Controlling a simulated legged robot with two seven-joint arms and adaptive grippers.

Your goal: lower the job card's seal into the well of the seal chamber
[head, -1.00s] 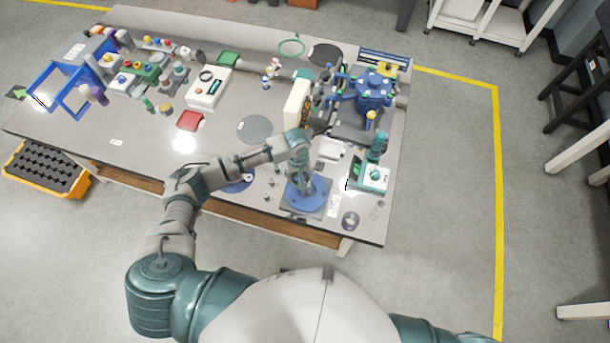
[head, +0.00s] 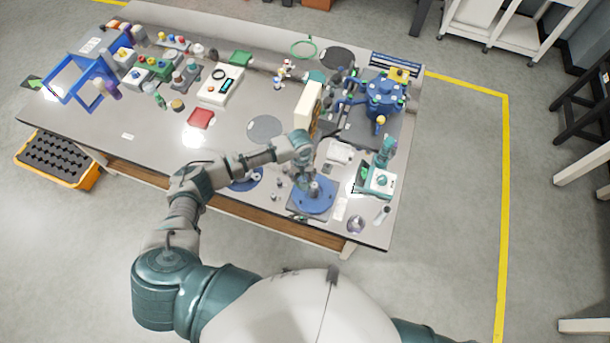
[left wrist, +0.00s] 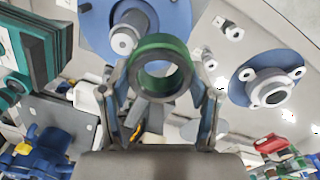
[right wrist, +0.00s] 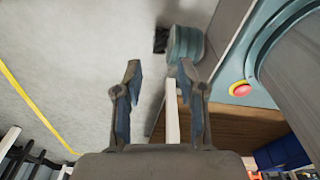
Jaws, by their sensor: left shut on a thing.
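My left gripper (left wrist: 160,95) is shut on a green ring seal (left wrist: 160,52), whose open bore faces the wrist camera. In the head view this gripper (head: 308,178) hangs over the back part of a blue round chamber (head: 322,206) on a grey square plate. The chamber, with a grey cylindrical centre, shows beyond the ring in the left wrist view (left wrist: 172,14). The seal appears apart from it; the height between them is unclear. The seal is hard to make out in the head view. My right gripper (right wrist: 160,90) is open and empty, away from the bench top.
A second blue flange (left wrist: 240,92) lies left of the chamber in the head view. A green-and-white device (head: 380,183) stands right of it, with small metal parts nearby. A cream block (head: 308,105) and blue pump-like assembly (head: 384,97) stand behind.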

